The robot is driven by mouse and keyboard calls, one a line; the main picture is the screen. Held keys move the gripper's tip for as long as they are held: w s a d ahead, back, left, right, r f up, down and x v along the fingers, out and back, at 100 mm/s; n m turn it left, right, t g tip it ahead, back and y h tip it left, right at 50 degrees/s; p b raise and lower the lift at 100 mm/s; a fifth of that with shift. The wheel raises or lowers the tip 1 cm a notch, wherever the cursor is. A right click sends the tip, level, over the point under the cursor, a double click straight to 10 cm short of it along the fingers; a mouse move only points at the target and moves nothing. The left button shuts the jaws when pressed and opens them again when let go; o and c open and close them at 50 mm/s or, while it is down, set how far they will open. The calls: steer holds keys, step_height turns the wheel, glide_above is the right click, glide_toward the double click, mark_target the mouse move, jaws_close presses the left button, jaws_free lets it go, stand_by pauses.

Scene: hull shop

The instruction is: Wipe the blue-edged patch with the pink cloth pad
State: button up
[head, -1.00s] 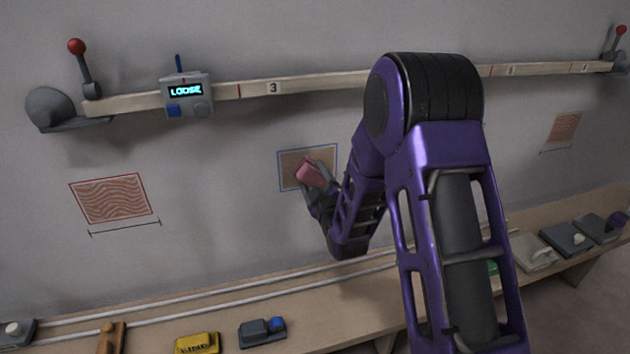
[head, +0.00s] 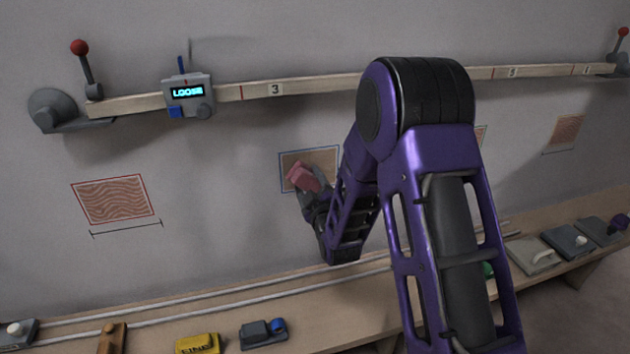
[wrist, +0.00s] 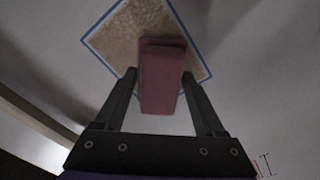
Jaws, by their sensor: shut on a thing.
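The blue-edged patch (head: 321,160) is a brown mottled rectangle with a blue outline on the grey wall. It also shows in the wrist view (wrist: 118,32), with its lower middle hidden by the pad. My gripper (head: 306,194) is shut on the pink cloth pad (head: 303,177). In the wrist view the pad (wrist: 161,75) stands out beyond both fingers of my gripper (wrist: 160,98) and overlaps the patch. In the head view the pad covers the patch's lower left part. I cannot tell whether the pad touches the wall.
A pale rail (head: 330,83) with a gauge box (head: 188,94) reading LOOSE runs above the patch. A red-edged wavy patch (head: 116,199) is to the left. Below, a bench (head: 300,296) carries a yellow block (head: 198,343) and other tools. The wall around the patch is clear.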

mark_target(325, 166)
steer(key=shift+s+a+f, duration=0.25)
steer(key=shift+a, duration=0.65)
steer(key=shift+s+a+f, duration=0.2)
steer(key=shift+s+a, duration=0.1)
steer(key=shift+a, duration=0.55)
steer(key=shift+s+a+f, duration=0.25)
steer(key=shift+a, duration=0.65)
steer(key=shift+x, duration=1)
steer(key=shift+w+d, duration=0.7)
steer(key=shift+d, duration=1.7)
steer(key=shift+w+d, duration=0.65)
steer(key=shift+d, duration=1.75)
steer(key=shift+w+d, duration=0.7)
steer(key=shift+d, duration=1.65)
steer(key=shift+a+r, duration=0.2)
steer(key=shift+r, duration=0.75)
steer(key=shift+s+a+r, duration=0.1)
steer(key=shift+s+a, duration=0.15)
steer(key=shift+a, duration=0.5)
steer(key=shift+s+a+r, duration=0.1)
steer(key=shift+s+a, duration=0.1)
steer(key=shift+a, duration=0.6)
